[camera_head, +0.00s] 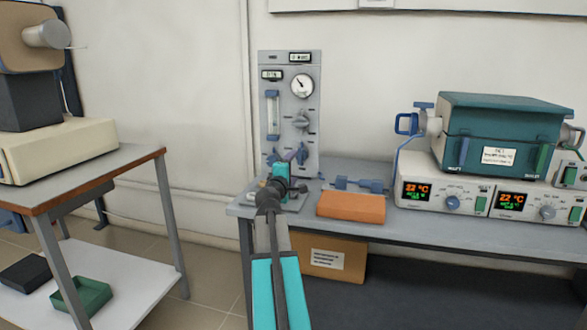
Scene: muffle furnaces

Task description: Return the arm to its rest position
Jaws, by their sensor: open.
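My arm (278,275), teal and grey, reaches up from the bottom middle of the view towards the grey gas panel (287,130). My gripper (290,170) is at its far end, in front of the lower part of the panel, close to the blue knobs. It is small and partly hidden by my own wrist. It is open, and I see nothing held in it. I cannot tell whether it touches a knob.
An orange-brown block (351,207) and a blue fitting (360,185) lie on the grey bench (440,227). A teal furnace (503,130) on a white control unit (480,200) stands right. A cardboard box (335,257) is below. A wood-edged table (100,172) stands left, beyond a floor gap.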

